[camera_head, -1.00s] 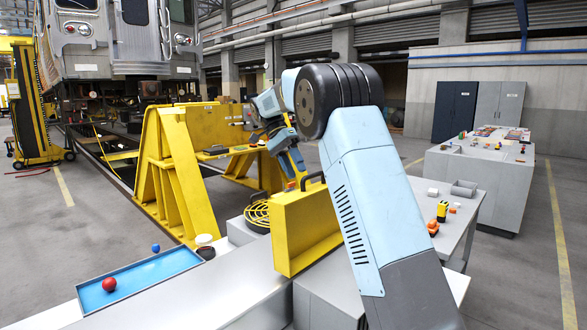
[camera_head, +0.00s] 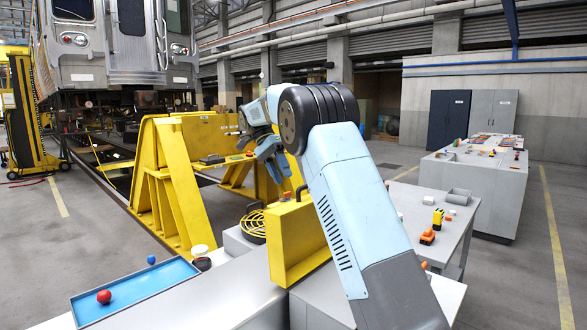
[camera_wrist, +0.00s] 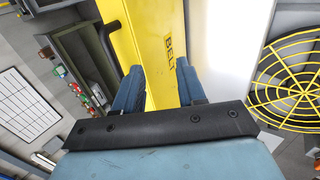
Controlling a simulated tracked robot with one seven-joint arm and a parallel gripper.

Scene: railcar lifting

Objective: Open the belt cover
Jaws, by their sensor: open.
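The belt cover (camera_head: 297,240) is a yellow upright panel standing on a grey housing in the head view, with a small dark handle (camera_head: 299,190) on its top edge. In the wrist view the yellow cover (camera_wrist: 168,45) carries the label "BELT", and its black handle (camera_wrist: 111,42) is to the left. My gripper (camera_head: 274,165) is above the cover and a little left of its handle in the head view. In the wrist view its two blue fingers (camera_wrist: 158,88) are apart with yellow showing between them. Nothing is seen held.
A yellow round fan guard (camera_head: 253,226) lies left of the cover. A blue tray (camera_head: 135,290) with a red ball (camera_head: 104,297) is at the lower left. A grey table (camera_head: 405,215) with small parts stands right of my arm. Yellow stands (camera_head: 170,190) are behind.

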